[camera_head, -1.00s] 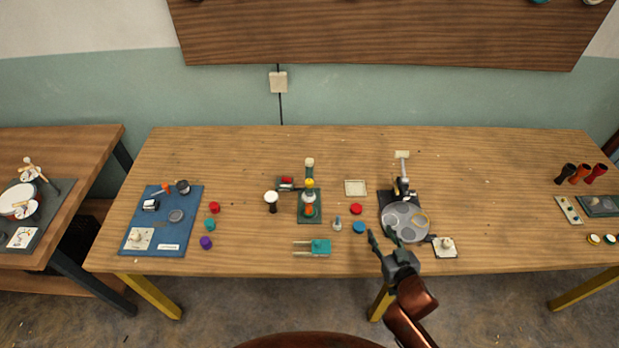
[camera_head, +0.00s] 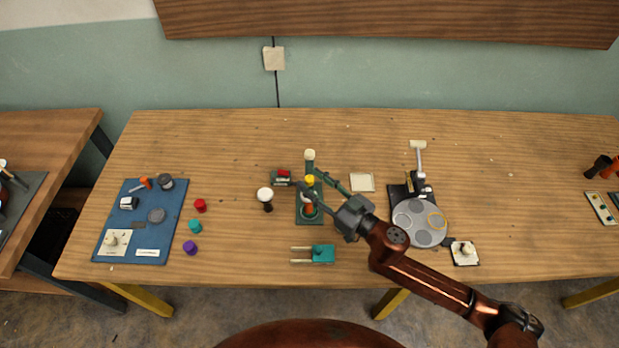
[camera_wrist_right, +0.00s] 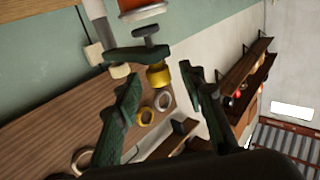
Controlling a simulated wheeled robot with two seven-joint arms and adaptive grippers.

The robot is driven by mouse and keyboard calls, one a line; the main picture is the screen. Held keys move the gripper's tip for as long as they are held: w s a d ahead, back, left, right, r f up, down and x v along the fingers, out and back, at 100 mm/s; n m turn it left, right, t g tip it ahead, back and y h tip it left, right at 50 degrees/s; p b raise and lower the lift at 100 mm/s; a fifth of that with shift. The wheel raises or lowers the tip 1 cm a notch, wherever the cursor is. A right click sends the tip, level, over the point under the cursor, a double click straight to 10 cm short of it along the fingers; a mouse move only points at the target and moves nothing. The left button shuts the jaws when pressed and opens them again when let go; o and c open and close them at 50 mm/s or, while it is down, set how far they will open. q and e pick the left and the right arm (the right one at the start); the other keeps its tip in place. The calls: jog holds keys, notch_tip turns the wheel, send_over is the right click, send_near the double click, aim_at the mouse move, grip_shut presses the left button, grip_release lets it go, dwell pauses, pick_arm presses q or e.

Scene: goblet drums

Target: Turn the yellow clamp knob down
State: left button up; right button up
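The yellow clamp knob (camera_head: 309,180) sits on a small green stand (camera_head: 309,220) in the middle of the table, with an orange-red piece below it. In the right wrist view the yellow knob (camera_wrist_right: 158,76) hangs from a dark green bracket (camera_wrist_right: 140,54) with a grey screw. My right gripper (camera_head: 314,181) reaches in from the right, its fingers spread around the knob. In the wrist view the gripper (camera_wrist_right: 158,85) is open, one finger on each side of the knob, with visible gaps. I cannot tell whether either finger touches it. My left gripper is not in view.
A white-topped goblet piece (camera_head: 265,195) stands left of the stand. A teal block with rods (camera_head: 322,254) lies in front. A grey disc device (camera_head: 419,222) stands right, near my forearm. A blue board (camera_head: 149,207) and several coloured caps lie left.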

jog(key=shift+w+a, duration=0.5)
jog(key=shift+w, duration=0.05)
jog(key=shift+a, duration=0.1)
jog(key=c, duration=0.7)
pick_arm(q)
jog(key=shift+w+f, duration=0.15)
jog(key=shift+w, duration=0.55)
pick_arm(e)
grip_shut()
